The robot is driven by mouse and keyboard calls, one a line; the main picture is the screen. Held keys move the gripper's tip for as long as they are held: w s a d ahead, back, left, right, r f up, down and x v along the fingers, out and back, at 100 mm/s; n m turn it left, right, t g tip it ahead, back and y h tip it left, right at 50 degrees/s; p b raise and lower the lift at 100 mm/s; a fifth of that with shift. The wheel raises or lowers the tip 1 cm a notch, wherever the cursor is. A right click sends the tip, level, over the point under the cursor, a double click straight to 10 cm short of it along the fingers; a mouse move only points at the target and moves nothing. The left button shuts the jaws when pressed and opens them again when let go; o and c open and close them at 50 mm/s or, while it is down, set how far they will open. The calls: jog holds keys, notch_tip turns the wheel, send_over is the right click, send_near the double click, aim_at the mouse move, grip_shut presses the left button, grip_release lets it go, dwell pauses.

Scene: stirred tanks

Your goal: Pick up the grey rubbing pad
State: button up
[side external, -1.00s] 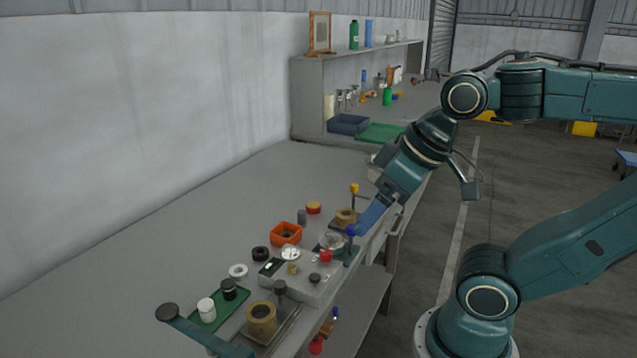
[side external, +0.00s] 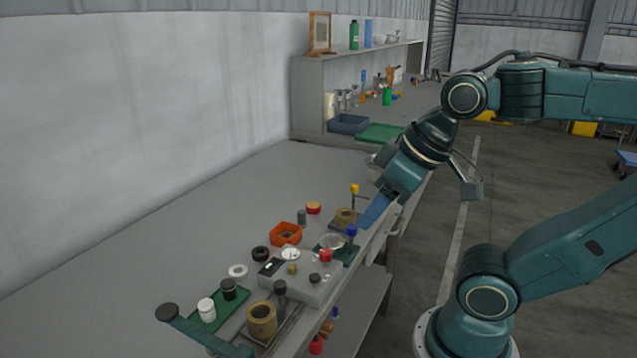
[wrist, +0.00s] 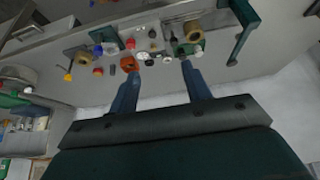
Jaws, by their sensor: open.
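A small upright grey piece (side external: 301,217) stands on the bench between the orange tray (side external: 286,237) and a red-and-yellow lid (side external: 313,208). It may be the grey rubbing pad, but it is too small to be sure. It seems to show in the wrist view as a grey spot (wrist: 112,70) left of the orange tray. My gripper (side external: 368,220) hangs over the bench's front edge, to the right of the grey piece and apart from it. In the wrist view my gripper (wrist: 161,72) has its two blue fingers spread, with nothing held between them.
A blue-capped post (side external: 351,237) and a yellow-capped post (side external: 354,192) stand close to my gripper. A tan ring (side external: 345,216), a black ring (side external: 260,253) and a green tray (side external: 205,322) with jars are nearby. The bench toward the wall is clear.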

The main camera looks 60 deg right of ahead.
dwell(0.3)
jog(key=m+g, duration=0.6)
jog(key=m, duration=0.9)
send_over(302, 212)
notch_tip(302, 212, down, 11)
jog(key=shift+w+d+f, duration=0.1)
jog(key=shift+f, duration=4)
